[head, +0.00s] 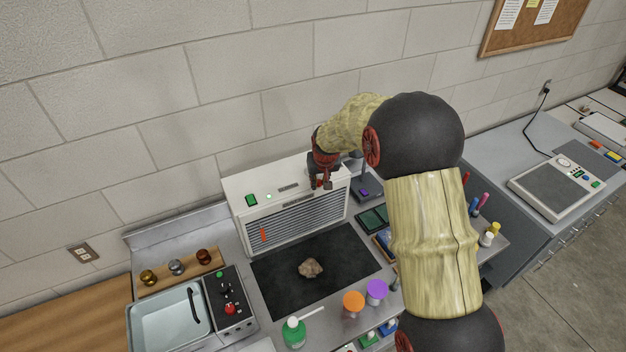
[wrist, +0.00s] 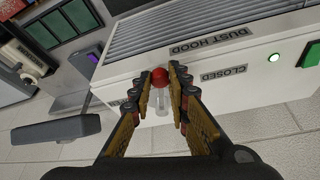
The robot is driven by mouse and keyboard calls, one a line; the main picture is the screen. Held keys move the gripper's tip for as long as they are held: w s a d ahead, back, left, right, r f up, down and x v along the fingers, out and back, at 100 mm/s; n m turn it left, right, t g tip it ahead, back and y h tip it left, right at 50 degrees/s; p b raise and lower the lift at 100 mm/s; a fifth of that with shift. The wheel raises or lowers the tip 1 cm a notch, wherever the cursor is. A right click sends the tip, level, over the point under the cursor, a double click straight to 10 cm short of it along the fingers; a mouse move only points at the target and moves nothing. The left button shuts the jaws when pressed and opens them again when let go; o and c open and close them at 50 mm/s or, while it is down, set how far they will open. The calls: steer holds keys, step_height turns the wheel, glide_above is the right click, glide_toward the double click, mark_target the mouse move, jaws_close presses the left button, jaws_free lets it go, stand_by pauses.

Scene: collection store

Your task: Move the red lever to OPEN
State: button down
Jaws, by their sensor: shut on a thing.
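The white dust hood (head: 240,187) stands against the wall on the bench in the head view. Its front panel (wrist: 262,92), labelled DUST HOOD, fills the upper right of the wrist view. The lever's red ball knob (wrist: 160,77) is between my gripper's fingertips (wrist: 161,82), which are shut on it. A pale stem shows below the ball. The CLOSED label (wrist: 224,77) is to the right of the knob. Another small dark label (wrist: 131,93) is just left, partly hidden by a finger and unreadable. In the head view my gripper (head: 323,183) is at the hood's top right.
A brown rock (head: 311,267) lies on the black mat (head: 275,288) before the hood. A small stand (head: 367,187) with a purple mark is close to the hood's right. Orange (head: 353,302) and purple-lidded jars (head: 377,290) and a green bottle (head: 294,334) stand in front.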

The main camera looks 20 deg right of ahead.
steer(key=w+d+n+y+b, duration=0.1)
steer(key=d+n+b, duration=0.1)
steer(key=n+b, duration=0.1)
steer(key=w+d+n+y+b, duration=0.1)
steer(key=d+n+b, duration=0.2)
steer(key=d+n+g+y+b, duration=0.1)
steer(key=d+n+b, duration=0.1)
steer(key=n+b, duration=0.1)
steer(key=shift+w+d+f+n+y+b, duration=0.1)
steer(key=shift+w+d+n+y+b, duration=0.2)
steer(key=shift+w+n+b, duration=0.15)
steer(key=shift+w+d+n+g+y, duration=0.15)
steer(key=shift+w+d+n+g, duration=0.15)
steer(key=shift+n, duration=0.35)
steer(key=shift+w+d+n+g+y, duration=0.15)
steer(key=shift+w+d+n+g, duration=0.1)
steer(key=shift+w+n, duration=0.25)
steer(key=shift+s, duration=0.1)
steer(key=c, duration=1.8)
jaws_free()
steer(key=shift+o, duration=0.4)
steer(key=v, duration=1.2)
